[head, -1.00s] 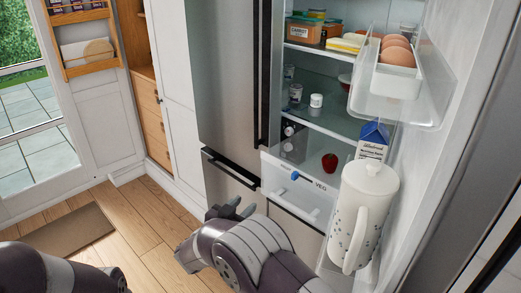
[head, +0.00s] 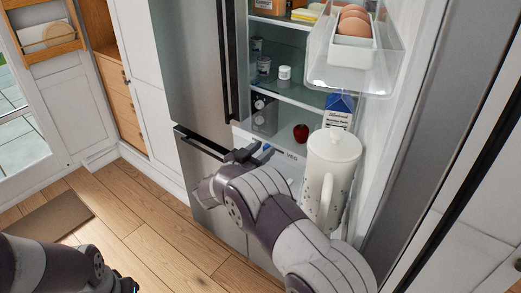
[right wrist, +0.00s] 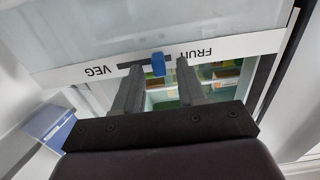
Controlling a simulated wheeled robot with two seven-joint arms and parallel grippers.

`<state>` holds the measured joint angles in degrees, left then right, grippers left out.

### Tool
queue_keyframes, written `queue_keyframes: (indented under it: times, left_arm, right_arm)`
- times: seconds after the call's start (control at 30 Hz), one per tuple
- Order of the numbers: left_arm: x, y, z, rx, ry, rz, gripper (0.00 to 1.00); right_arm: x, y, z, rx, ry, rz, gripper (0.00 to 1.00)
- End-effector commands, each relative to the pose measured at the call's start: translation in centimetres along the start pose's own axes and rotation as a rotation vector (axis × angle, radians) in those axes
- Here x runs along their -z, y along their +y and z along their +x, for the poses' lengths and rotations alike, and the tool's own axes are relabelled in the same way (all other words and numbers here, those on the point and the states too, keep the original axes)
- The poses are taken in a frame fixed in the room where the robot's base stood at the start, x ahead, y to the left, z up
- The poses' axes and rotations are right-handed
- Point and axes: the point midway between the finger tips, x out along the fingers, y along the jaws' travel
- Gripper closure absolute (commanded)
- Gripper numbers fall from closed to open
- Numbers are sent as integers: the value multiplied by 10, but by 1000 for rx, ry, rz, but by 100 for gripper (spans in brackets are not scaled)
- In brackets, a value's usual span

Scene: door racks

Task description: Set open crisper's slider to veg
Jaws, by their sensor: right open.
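The blue slider (right wrist: 158,64) sits on a dark slot in the white front strip of the crisper (right wrist: 222,44). In the right wrist view the strip reads VEG at the left and FRUIT at the right, upside down, and the slider lies between the words. My right gripper (right wrist: 156,75) is open, its two fingers on either side of the slider; I cannot tell whether they touch it. In the head view the right gripper (head: 248,152) is at the crisper front, with the slider (head: 266,148) just beside it and VEG to its right. My left gripper is not clearly in view.
A white pitcher (head: 333,165) stands on the open fridge door's shelf, right of my right gripper. A blue-and-white carton (head: 340,108) is behind it. An egg holder (head: 352,48) is higher on the door.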

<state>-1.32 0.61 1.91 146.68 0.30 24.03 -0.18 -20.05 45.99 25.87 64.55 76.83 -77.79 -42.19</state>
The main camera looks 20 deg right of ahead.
Motion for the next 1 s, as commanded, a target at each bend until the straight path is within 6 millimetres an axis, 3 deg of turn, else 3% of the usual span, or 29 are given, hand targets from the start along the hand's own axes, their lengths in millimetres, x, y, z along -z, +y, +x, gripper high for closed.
queue_keyframes:
  times: [0.17,0.3,0.5,0.8,1.0]
  left_arm:
    - [0,0,0,0,0,0,100]
    - [0,0,0,0,0,0,100]
    - [0,0,-2,0,0,0,100]
    - [2,0,-16,0,0,0,100]
    - [2,0,-15,0,0,0,100]
  right_arm:
    - [0,0,0,0,0,0,60]
    - [0,0,0,1,0,0,100]
    - [1,2,0,0,0,0,100]
    - [1,46,0,0,-1,-2,100]
    - [-1,49,0,-2,-1,-1,100]
